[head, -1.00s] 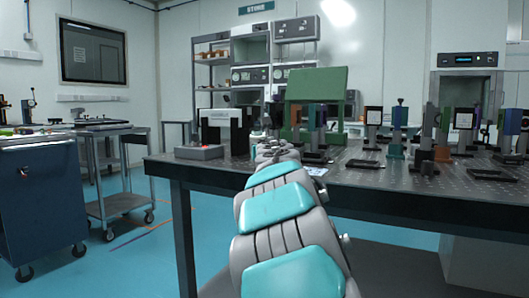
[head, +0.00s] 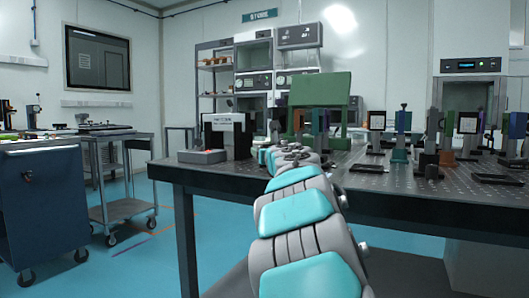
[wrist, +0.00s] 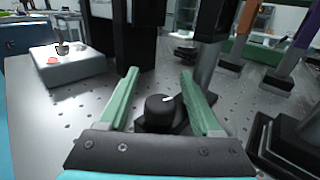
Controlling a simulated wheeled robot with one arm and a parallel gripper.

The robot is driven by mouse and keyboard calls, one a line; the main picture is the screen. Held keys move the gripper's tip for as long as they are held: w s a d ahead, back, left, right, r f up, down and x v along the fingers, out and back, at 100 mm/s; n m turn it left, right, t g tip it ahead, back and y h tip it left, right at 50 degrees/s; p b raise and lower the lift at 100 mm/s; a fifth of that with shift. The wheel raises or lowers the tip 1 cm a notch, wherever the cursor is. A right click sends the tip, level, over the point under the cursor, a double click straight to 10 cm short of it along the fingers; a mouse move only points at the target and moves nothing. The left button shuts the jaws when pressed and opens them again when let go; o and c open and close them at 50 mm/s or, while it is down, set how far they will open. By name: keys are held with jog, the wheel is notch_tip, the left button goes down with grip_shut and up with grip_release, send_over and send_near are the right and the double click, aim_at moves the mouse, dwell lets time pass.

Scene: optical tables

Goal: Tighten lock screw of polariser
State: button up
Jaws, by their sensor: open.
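In the wrist view my gripper (wrist: 160,73) is open, with its two green fingers spread apart. A black round knob (wrist: 162,108) with a white mark stands between and below the fingers, apart from both. It sits on a dark base on the perforated table; I cannot tell whether it is the polariser's lock screw. Several post-mounted optics stand on the table in the head view, including one with a white face (head: 467,123); which is the polariser is not clear. My gripper is not distinguishable in the head view, where my arm reaches over the table.
Posts (wrist: 215,40) crowd the right. A green panel (head: 318,90) stands behind.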

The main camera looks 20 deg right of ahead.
jog(key=shift+r+p, duration=0.35)
jog(key=r+p, duration=0.2)
jog(key=r, duration=0.1)
jog(key=shift+s+r, duration=0.1)
jog(key=shift+s, duration=0.1)
jog(key=s+a, duration=0.1)
jog(key=s, duration=0.4)
jog(key=s+a+b, duration=0.1)
jog(key=s+a, duration=0.1)
jog(key=s, duration=0.3)
jog(key=s+a+r, duration=0.1)
jog(key=s, duration=0.4)
jog(key=shift+a, duration=0.2)
